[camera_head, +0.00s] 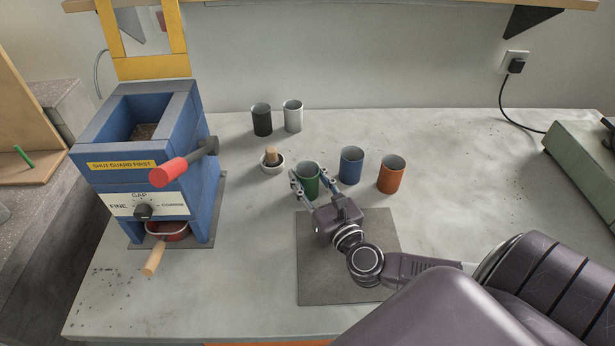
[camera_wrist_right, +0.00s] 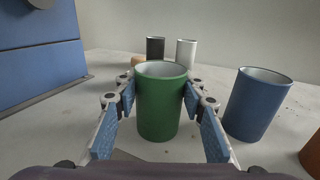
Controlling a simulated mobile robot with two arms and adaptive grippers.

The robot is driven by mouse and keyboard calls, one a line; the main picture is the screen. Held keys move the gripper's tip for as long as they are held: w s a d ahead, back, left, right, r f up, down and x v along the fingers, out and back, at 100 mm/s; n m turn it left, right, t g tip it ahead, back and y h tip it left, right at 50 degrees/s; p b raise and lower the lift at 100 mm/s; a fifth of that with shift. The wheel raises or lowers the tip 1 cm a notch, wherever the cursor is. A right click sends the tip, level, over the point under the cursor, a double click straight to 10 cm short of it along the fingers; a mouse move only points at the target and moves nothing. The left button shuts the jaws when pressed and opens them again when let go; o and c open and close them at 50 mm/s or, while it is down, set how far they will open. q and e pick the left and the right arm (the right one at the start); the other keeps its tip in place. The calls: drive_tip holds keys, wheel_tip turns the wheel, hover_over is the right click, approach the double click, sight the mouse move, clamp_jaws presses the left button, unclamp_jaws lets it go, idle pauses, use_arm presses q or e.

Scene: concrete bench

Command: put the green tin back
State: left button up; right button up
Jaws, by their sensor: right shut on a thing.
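The green tin (camera_head: 308,188) stands upright and open-topped near the middle of the bench. It also shows large in the right wrist view (camera_wrist_right: 160,108). My right gripper (camera_head: 307,187) has its fingers on either side of the tin and is shut on it. In the wrist view the right gripper's pads (camera_wrist_right: 158,105) touch the tin's two sides. I cannot tell whether the tin's base rests on the bench or is just above it. My left gripper is not in view.
A blue tin (camera_head: 351,166) stands close to the right, with an orange tin (camera_head: 391,175) beyond. Black (camera_head: 262,120) and white (camera_head: 293,117) tins stand behind, near a small mortar (camera_head: 272,162). A blue grinder (camera_head: 150,165) is left. A grey mat (camera_head: 330,280) lies in front.

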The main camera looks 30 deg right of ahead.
drive_tip(key=shift+f, duration=0.15)
drive_tip(key=o, duration=1.3)
drive_tip(key=shift+r, duration=0.2)
drive_tip(key=shift+s, duration=0.15)
drive_tip(key=s, duration=0.4)
drive_tip(key=s+a, duration=0.1)
drive_tip(key=s, duration=0.2)
drive_tip(key=s+a, duration=0.1)
drive_tip(key=s, duration=0.3)
drive_tip(key=shift+s+p, duration=0.3)
